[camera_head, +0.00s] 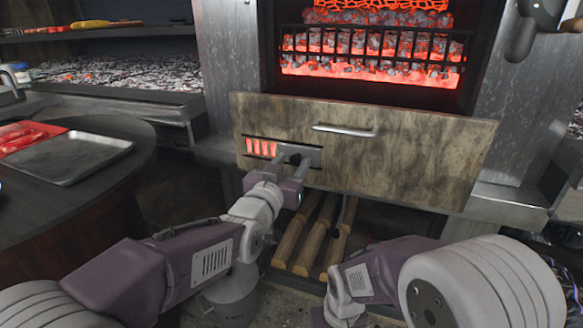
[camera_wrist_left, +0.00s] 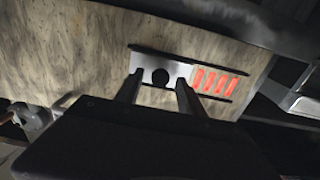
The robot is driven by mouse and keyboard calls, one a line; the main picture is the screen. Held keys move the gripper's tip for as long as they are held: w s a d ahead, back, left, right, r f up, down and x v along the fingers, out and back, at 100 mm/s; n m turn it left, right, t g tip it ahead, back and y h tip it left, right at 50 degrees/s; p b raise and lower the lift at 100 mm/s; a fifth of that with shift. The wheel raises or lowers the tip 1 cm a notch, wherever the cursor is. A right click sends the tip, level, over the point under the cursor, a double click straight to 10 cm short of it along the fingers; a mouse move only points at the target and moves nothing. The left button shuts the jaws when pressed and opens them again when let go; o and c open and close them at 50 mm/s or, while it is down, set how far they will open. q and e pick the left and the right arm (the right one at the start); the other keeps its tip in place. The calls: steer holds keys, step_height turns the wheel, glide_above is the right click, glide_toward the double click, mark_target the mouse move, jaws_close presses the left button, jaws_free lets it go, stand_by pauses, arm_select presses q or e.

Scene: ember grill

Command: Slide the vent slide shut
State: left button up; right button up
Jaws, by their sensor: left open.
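The vent slide is a small grey metal plate with a round black knob, set between two dark rails on the front panel. In the left wrist view the slide (camera_wrist_left: 147,65) covers the left part of the rails, and several red glowing slots (camera_wrist_left: 215,82) show uncovered beside it. In the head view the slots (camera_head: 261,147) are left of the slide (camera_head: 311,153). My left gripper (camera_head: 292,158) is open at the panel. In the left wrist view its fingers (camera_wrist_left: 159,88) stand on either side of the knob (camera_wrist_left: 160,77); contact cannot be told. My right gripper is out of view.
The mottled front panel (camera_head: 400,155) has a metal bar handle (camera_head: 344,130) above and right of the vent. Glowing coals (camera_head: 375,45) lie behind a grate above it. Wooden logs (camera_head: 318,235) lie below. A round table (camera_head: 110,185) with a metal tray (camera_head: 70,158) stands left.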

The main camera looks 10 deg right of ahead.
arm_select(q)
jaws_close()
stand_by(1.4)
